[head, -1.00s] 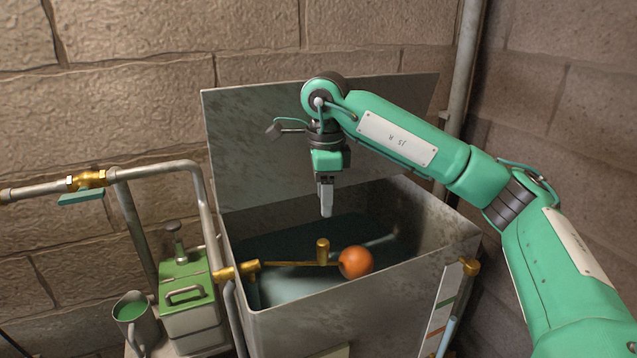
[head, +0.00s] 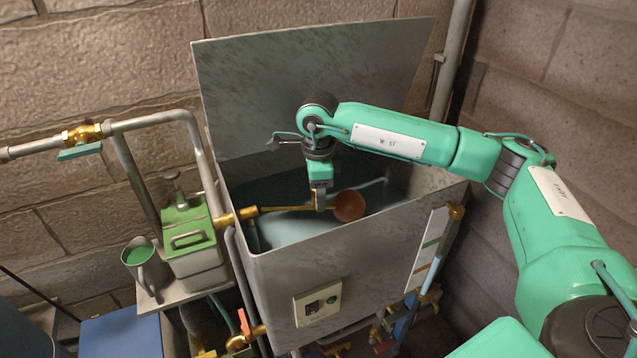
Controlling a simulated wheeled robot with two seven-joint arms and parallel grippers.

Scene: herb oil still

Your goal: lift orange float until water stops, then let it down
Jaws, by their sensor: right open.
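The orange float (head: 349,206) is a ball at the right end of a thin brass rod (head: 285,209) inside the open metal tank (head: 345,262). The rod runs from a brass valve (head: 237,217) at the tank's left wall and looks about level. My right gripper (head: 320,205) points down into the tank, just left of the float, at the rod. Its jaws are open; the brass piece seen earlier on the rod is hidden behind or between them. I cannot tell whether they touch the rod. My left gripper is not in view.
The raised lid (head: 250,95) stands behind the tank. A pipe with a brass valve (head: 82,134) runs along the wall. A switch box (head: 318,304) is on the tank's front.

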